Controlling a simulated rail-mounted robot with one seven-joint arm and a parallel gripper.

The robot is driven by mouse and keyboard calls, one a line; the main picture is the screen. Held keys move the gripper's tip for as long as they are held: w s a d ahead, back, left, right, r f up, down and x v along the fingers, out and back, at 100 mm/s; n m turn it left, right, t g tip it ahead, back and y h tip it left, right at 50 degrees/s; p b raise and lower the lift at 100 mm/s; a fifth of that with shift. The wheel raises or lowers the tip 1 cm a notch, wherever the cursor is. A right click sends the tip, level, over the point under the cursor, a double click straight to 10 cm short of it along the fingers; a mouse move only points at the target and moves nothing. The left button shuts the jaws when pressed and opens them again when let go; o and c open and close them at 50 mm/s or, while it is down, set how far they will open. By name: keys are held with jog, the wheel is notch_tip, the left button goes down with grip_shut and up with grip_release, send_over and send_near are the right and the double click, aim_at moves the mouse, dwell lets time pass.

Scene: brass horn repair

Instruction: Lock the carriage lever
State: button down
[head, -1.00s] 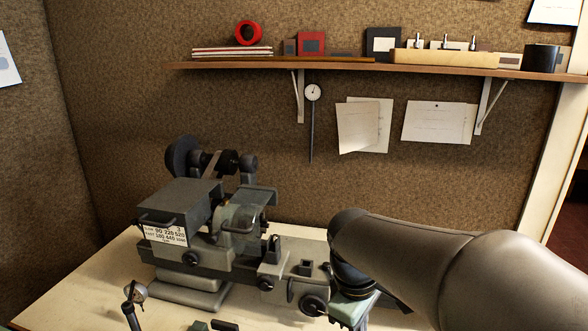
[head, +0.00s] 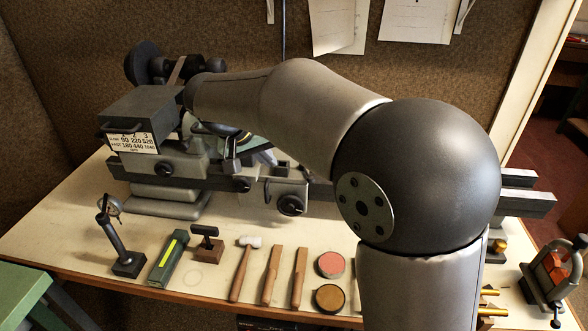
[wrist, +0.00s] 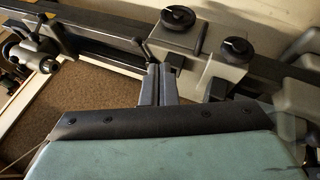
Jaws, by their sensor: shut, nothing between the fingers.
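The lathe carriage (wrist: 200,68) is a pale grey block on the dark bed, with two black round knobs on it. A short dark lever with a rounded end (wrist: 139,42) stands just beyond my gripper (wrist: 158,70) in the wrist view. My gripper's fingers are shut together and empty, with their tips close to the lever's base; I cannot tell whether they touch. A second thin dark lever (head: 267,189) shows on the carriage front in the head view, left of the handwheel (head: 291,206). I cannot tell which is the carriage lever. My arm hides most of the gripper in the head view.
The headstock with its number plate (head: 133,142) stands at left. Along the bench front lie a mallet (head: 243,265), wooden-handled tools (head: 272,275), a green box (head: 168,258) and two round tins (head: 330,265). A small vise (head: 551,275) is at right.

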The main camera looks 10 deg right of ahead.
jog(key=d+r+p+x, duration=0.1)
jog(key=d+p+x, duration=0.1)
jog(key=x, duration=1)
jog(key=shift+d+r+p, duration=0.15)
jog(key=shift+p, duration=0.7)
jog(key=shift+w, duration=0.1)
